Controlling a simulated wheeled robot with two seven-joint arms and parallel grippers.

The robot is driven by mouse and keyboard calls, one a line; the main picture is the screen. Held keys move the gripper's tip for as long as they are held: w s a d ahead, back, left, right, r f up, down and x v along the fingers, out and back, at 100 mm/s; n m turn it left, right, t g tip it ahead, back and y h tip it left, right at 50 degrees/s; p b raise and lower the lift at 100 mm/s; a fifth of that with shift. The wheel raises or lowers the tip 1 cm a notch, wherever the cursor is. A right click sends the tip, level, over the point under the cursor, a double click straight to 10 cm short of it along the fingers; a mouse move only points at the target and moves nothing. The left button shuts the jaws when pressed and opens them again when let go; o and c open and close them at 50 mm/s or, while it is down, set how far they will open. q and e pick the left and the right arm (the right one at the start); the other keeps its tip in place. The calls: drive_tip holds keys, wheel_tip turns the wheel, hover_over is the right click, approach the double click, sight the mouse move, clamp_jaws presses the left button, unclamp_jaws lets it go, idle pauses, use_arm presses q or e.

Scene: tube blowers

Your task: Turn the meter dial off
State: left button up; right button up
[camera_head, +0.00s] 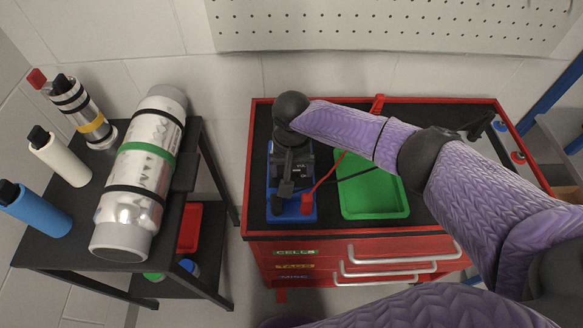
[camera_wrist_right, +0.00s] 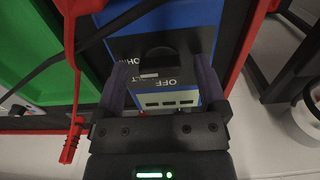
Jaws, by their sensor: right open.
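The blue meter (camera_head: 271,206) lies on the black top of the red tool cabinet, largely hidden under my right gripper in the head view. In the right wrist view the meter (camera_wrist_right: 195,30) has a black face with an OFF label, a pale display and a black dial (camera_wrist_right: 159,58). A small pale mark shows at the dial's near edge; I cannot tell which setting it points to. My right gripper (camera_wrist_right: 161,72) is open over the meter, its fingers on either side of the dial, with no clear contact. It comes down from above in the head view (camera_head: 290,188). My left gripper is not in view.
A green tray (camera_head: 375,195) sits right of the meter, with red and black leads running across it. The red cabinet (camera_head: 330,232) has drawers in front. A black cart (camera_head: 65,245) at left holds a large metal cylinder (camera_head: 140,175) and several bottles. A pegboard (camera_head: 390,25) hangs behind.

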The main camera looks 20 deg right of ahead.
drive_tip(key=c, duration=0.3)
clamp_jaws()
drive_tip(key=shift+r+n, duration=0.1)
drive_tip(key=shift+n, duration=0.2)
drive_tip(key=n+p, duration=0.2)
drive_tip(key=n, duration=0.1)
drive_tip(key=n+p, duration=0.1)
drive_tip(key=n, duration=0.3)
drive_tip(key=shift+w+n, duration=0.1)
drive_tip(key=shift+n, duration=0.2)
drive_tip(key=n, duration=0.4)
drive_tip(key=shift+n+p, duration=0.3)
drive_tip(key=shift+p, duration=0.05)
drive_tip(key=n, duration=0.4)
drive_tip(key=shift+a+n, duration=0.1)
drive_tip(key=shift+n, duration=0.6)
